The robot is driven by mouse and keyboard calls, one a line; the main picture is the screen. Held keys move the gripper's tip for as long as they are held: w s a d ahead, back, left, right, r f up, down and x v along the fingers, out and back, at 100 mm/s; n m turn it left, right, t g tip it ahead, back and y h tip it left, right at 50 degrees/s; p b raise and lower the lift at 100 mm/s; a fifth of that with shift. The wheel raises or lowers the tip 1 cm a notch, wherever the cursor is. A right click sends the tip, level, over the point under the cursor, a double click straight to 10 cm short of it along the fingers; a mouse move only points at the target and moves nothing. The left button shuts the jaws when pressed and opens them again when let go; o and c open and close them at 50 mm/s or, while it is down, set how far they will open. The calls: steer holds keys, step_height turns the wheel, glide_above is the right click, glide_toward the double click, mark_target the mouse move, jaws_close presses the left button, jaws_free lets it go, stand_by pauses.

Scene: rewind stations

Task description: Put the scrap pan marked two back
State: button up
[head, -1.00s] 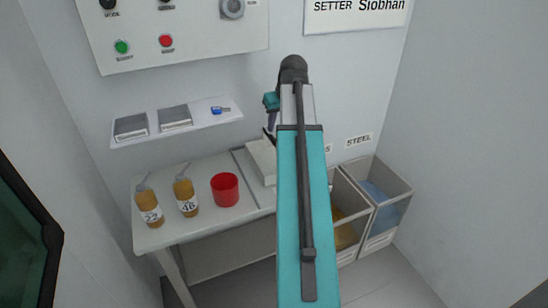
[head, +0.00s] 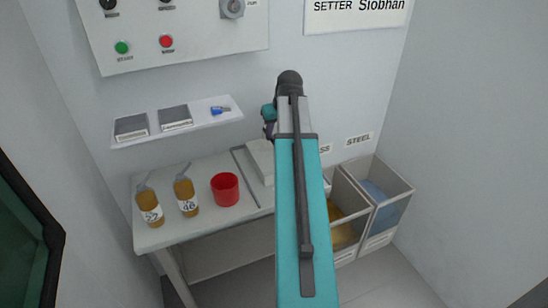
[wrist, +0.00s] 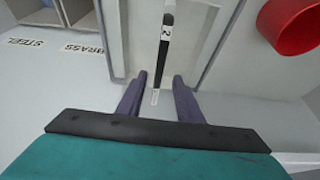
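In the wrist view, a black handle with a white label "2" (wrist: 166,31) runs down the middle over a pale surface, which I take to be the scrap pan. In the head view, a pale block-like shape (head: 261,158) on the table is partly hidden behind my arm. My gripper (wrist: 158,100) has its two purple-grey fingers apart, one on each side of the handle's pale lower end. No contact with the handle is visible. In the head view my gripper (head: 269,127) is mostly hidden by my arm.
A red cup (head: 225,189) stands left of the pale shape, with two amber bottles (head: 148,204) (head: 186,194) farther left. A shelf (head: 176,122) hangs above them. Scrap bins (head: 381,210) stand on the floor at right, under a STEEL label (head: 358,140).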

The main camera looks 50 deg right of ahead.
steer(key=shift+p+x, duration=0.55)
steer(key=shift+x, duration=2)
steer(key=shift+d, duration=0.1)
jaws_close()
